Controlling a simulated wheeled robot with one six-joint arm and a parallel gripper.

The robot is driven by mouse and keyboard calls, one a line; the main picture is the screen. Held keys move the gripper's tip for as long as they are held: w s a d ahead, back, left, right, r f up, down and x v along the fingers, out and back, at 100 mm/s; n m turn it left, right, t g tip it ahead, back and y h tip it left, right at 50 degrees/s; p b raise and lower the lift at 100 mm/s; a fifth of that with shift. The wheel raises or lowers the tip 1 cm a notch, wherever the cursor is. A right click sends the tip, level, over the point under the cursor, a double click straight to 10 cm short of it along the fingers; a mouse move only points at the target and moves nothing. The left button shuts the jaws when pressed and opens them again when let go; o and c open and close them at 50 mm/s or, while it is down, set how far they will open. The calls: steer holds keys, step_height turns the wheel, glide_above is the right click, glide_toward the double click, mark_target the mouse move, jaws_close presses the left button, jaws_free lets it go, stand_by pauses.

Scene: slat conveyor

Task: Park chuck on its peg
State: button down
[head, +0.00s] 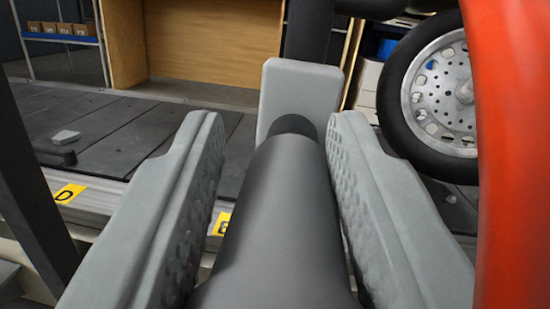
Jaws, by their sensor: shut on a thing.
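My gripper (275,135) shows as two light grey fingers with dimpled inner pads, one on each side of a dark grey cylinder. This cylinder, which looks like the chuck (285,215), is held lengthwise between the fingers and points away from me. Its narrower black far end lies in front of a rounded light grey block (300,88); I cannot tell whether they touch. A dark upright post (308,32) rises behind the block. I cannot make out for certain which part is the peg. The near end of the cylinder is cut off by the picture's edge.
A thick red curved part (510,150) fills the right edge. A wheel with a black tyre (408,125) stands behind it. The dark slat conveyor (120,140) runs across, with yellow letter labels (68,193) on its near edge and a small grey piece (65,136) on it.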

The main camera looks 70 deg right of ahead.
steer(key=shift+w+d, duration=0.1)
steer(key=shift+d, duration=0.25)
steer(key=c, duration=0.9)
jaws_free()
